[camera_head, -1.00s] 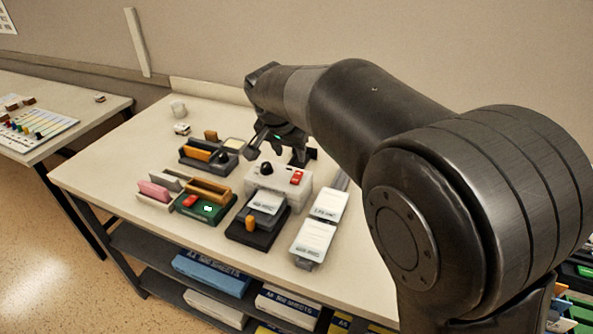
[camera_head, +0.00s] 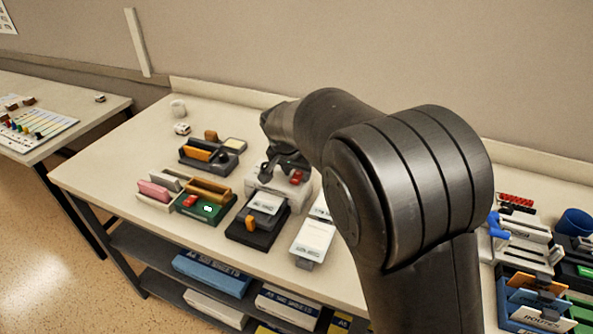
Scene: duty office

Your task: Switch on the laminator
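A white box-shaped machine (camera_head: 263,190), which looks like the laminator, stands in the middle of the table. It has a red switch (camera_head: 296,177) on top at the right. A black-based tray holding a card (camera_head: 264,203) and an orange knob (camera_head: 250,223) are at its front. My gripper (camera_head: 284,170) points down just over the machine's top, close to the red switch. Its fingers partly overlap the machine and hide the black knob. I cannot tell whether they touch it, nor how far apart they are.
To the left is a green unit (camera_head: 212,213) with a red button, beside pink and tan blocks. A dark tray (camera_head: 222,164) lies behind it. White label cards (camera_head: 312,240) lie at the right. Blue and red items crowd the far right. The table's front left is clear.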

